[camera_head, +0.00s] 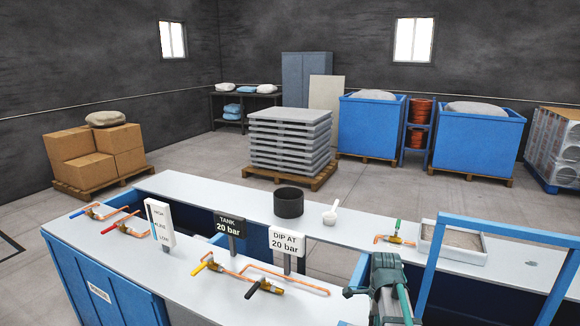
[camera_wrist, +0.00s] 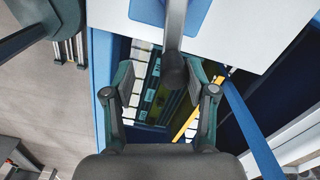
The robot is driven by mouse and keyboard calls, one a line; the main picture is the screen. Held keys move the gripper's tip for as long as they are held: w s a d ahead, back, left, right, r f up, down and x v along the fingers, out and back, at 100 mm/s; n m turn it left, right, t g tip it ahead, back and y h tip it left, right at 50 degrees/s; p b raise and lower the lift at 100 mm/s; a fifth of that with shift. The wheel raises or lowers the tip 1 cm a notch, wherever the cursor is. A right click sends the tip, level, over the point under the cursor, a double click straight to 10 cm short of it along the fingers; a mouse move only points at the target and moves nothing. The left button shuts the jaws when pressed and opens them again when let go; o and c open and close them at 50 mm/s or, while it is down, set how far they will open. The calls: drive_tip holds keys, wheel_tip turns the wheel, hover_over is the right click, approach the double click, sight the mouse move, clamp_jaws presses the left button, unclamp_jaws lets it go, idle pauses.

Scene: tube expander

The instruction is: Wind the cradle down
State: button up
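In the wrist view my gripper (camera_wrist: 161,74) has its two fingers spread wide apart. A grey bar with a rounded dark end (camera_wrist: 174,68) comes down from the top of that view and shows between the fingers. I cannot tell whether it is a winding handle, and the fingers do not close on it. Below, a blue-edged opening holds dark green labelled parts (camera_wrist: 152,97) and a yellow strip (camera_wrist: 187,121). I cannot make out a cradle for sure. In the head view a blue frame (camera_head: 431,266) stands at the right, beside my arm; the gripper's fingers are not clear there.
The white-topped bench (camera_head: 205,282) carries copper pipes with valves, a TANK 20 bar sign (camera_head: 230,227), a DIP AT 20 bar sign (camera_head: 286,243), a black pot (camera_head: 288,203), a white scoop (camera_head: 331,215) and a shallow tray (camera_head: 453,242). Pallets and blue bins stand behind.

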drive_tip(key=shift+s+a+r, duration=0.2)
drive_tip(key=shift+a+r, duration=0.5)
drive_tip(key=shift+r, duration=0.05)
drive_tip(key=shift+r+p, duration=0.3)
drive_tip(key=shift+p, duration=0.1)
drive_tip(key=r+p, duration=0.1)
drive_tip(key=r, duration=0.1)
drive_tip(key=d+r+p, duration=0.1)
drive_tip(key=shift+r+p, duration=0.35)
drive_tip(key=shift+r, duration=0.05)
drive_tip(key=shift+w, duration=0.1)
